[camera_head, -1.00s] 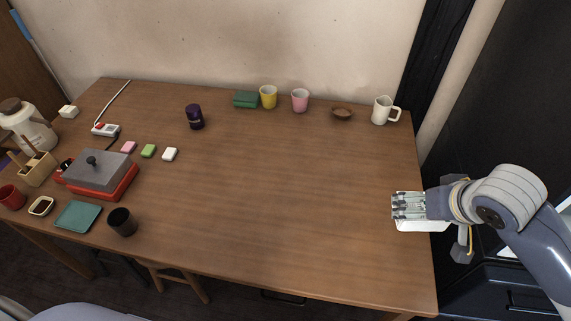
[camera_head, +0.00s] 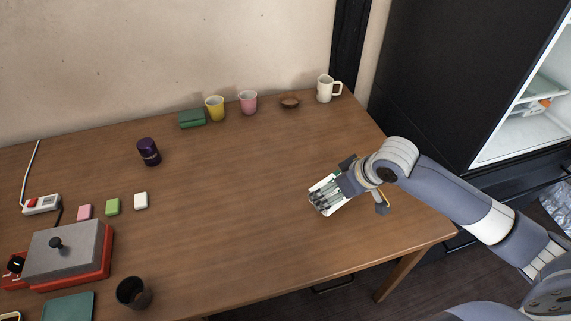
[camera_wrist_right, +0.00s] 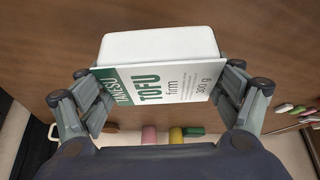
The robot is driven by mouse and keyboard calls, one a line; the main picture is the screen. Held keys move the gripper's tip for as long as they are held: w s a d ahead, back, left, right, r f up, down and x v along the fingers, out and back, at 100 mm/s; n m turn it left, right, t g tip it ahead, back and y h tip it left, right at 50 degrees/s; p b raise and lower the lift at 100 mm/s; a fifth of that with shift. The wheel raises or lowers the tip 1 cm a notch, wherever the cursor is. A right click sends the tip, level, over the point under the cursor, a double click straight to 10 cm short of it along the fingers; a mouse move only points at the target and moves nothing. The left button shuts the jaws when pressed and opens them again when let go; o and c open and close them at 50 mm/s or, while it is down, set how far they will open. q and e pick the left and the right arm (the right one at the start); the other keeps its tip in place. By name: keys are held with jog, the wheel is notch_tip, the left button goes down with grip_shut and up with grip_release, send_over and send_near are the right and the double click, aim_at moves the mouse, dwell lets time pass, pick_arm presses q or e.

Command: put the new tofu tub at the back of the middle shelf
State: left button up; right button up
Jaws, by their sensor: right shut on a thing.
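The tofu tub is a white tub with a green and white printed label. It shows large in the right wrist view (camera_wrist_right: 160,46) and small in the head view (camera_head: 319,186). My right gripper (camera_head: 328,196) is shut on it, with fingers on both sides of the tub in the right wrist view (camera_wrist_right: 160,88). The tub is over the right part of the table; I cannot tell whether it touches the top. At the far right is an open, lit fridge with a glass shelf (camera_head: 548,88); only part of its inside shows. My left gripper is not in view.
The wooden table (camera_head: 240,205) is bare around the gripper. A white mug (camera_head: 325,90), brown bowl (camera_head: 289,101), pink cup (camera_head: 248,102) and yellow cup (camera_head: 215,108) stand along the back. An orange and white item (camera_head: 540,105) sits inside the fridge.

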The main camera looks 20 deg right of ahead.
jog(key=w+a, duration=0.1)
jog(key=w, duration=0.3)
jog(key=w+a+f, duration=0.1)
jog(key=w+a, duration=0.1)
jog(key=w, duration=0.3)
jog(key=w+a, duration=0.1)
jog(key=w, duration=0.4)
jog(key=shift+w+a+f, duration=0.15)
jog(key=shift+a+f, duration=0.05)
jog(key=shift+f, duration=1.7)
jog(key=shift+f, duration=0.15)
jog(key=o, duration=1.2)
